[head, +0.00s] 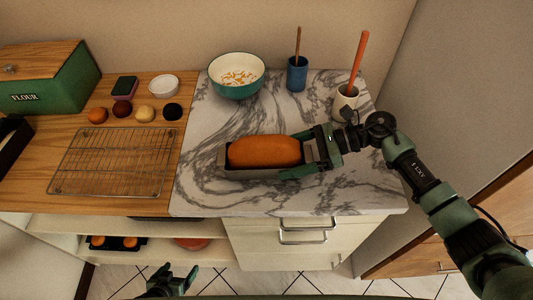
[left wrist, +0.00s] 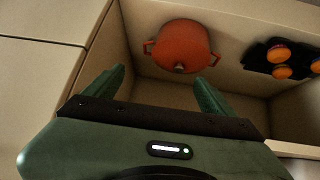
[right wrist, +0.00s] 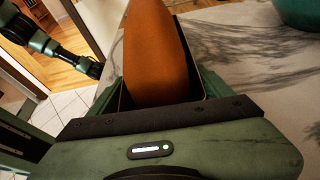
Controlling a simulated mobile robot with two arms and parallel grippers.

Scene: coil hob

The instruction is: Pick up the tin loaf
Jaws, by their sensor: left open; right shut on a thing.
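The tin loaf (head: 264,151) is a long orange-brown loaf in a dark grey tin, on the marble counter in the head view. My right gripper (head: 297,155) comes in from the right and is shut on the right end of the tin, one finger along each long side. In the right wrist view the loaf (right wrist: 156,55) runs away from between the fingers; the tin's underside is hidden. My left gripper (head: 178,275) is open and empty, low in front of the counter. The left wrist view shows its fingers apart, facing the open shelf.
A wire rack (head: 115,162) lies on the wooden top at left. An orange pot (left wrist: 182,48) and a muffin tray (left wrist: 283,58) sit on the shelf below. Marble around the tin is clear.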

